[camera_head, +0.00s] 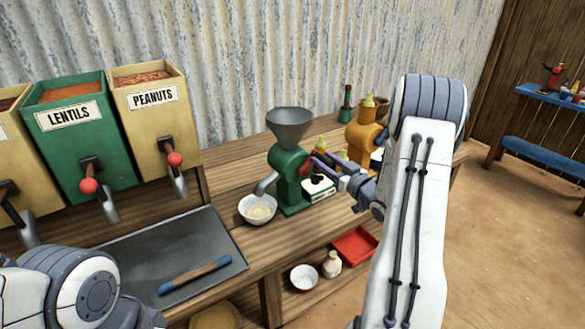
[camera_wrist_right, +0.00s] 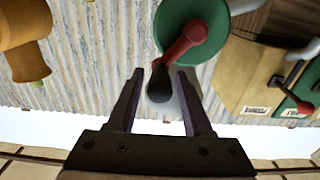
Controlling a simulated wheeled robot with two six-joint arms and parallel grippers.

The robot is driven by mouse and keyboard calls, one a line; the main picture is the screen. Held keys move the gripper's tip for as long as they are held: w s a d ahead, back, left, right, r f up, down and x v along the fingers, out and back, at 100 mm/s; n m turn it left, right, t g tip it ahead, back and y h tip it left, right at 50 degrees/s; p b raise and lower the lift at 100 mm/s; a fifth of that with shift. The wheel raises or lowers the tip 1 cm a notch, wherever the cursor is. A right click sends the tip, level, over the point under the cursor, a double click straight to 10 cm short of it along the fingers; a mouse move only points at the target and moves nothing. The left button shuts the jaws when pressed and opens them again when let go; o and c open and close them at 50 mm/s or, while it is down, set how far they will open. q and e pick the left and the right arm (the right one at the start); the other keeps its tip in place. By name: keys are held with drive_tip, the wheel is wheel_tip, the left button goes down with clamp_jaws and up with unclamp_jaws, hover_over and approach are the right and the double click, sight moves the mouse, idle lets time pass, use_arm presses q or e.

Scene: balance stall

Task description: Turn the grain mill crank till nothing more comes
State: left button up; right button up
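The green grain mill (camera_head: 287,190) with its grey hopper (camera_head: 289,124) stands upright on the wooden counter. A white bowl (camera_head: 244,209) under its spout (camera_head: 266,183) holds some pale meal. My right gripper (camera_head: 312,161) is at the mill's crank side. In the right wrist view the red crank arm (camera_wrist_right: 186,40) ends in a dark handle (camera_wrist_right: 159,84). That handle lies between the two fingers of my right gripper (camera_wrist_right: 158,82), with a gap showing on both sides. My left arm shows at the lower left of the head view; its gripper is out of the picture.
A small white scale (camera_head: 318,187) and an orange mill-like device (camera_head: 362,135) stand right of the mill. Lentils (camera_head: 85,120) and peanuts (camera_head: 150,115) dispensers stand left. A grey tray (camera_head: 190,245) bears a blue-and-wood rod (camera_head: 195,275). A red tray (camera_head: 354,246) is on the lower shelf.

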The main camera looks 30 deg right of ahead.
drive_tip(key=shift+o, duration=0.6)
drive_tip(key=shift+s+d+b, duration=0.15)
drive_tip(key=shift+s, duration=1.85)
drive_tip(key=shift+s+d+b, duration=0.1)
drive_tip(key=shift+s+b, duration=0.05)
drive_tip(key=shift+s, duration=1.85)
